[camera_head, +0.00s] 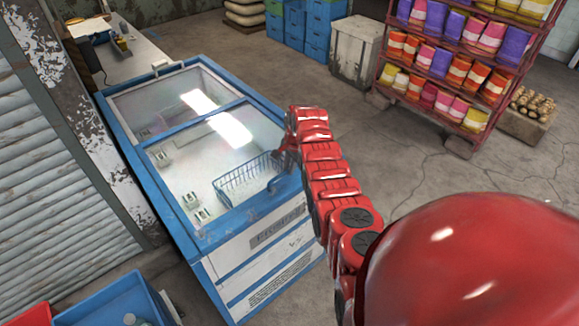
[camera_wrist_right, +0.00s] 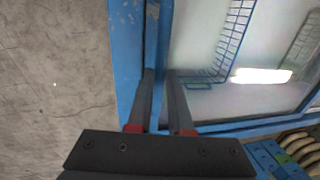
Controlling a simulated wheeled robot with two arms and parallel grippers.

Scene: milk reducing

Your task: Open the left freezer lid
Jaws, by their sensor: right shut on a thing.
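A blue-framed chest freezer (camera_head: 178,226) stands left of centre with two glass lid panels lying flat on top. The nearer panel (camera_head: 190,160) shows a blue wire basket (camera_head: 245,180) inside; the farther panel (camera_head: 150,98) lies beyond a blue crossbar. My right gripper (camera_head: 279,166) is at the right edge of the nearer panel, its tip partly hidden by my red arm. In the right wrist view, the gripper (camera_wrist_right: 159,78) has its two fingers on either side of the blue lid edge (camera_wrist_right: 152,45), with the glass on the right. My left gripper is not in view.
A counter (camera_head: 135,62) stands behind the freezer and a blue bin (camera_head: 110,300) sits at front left. Bare concrete floor lies right of the freezer.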

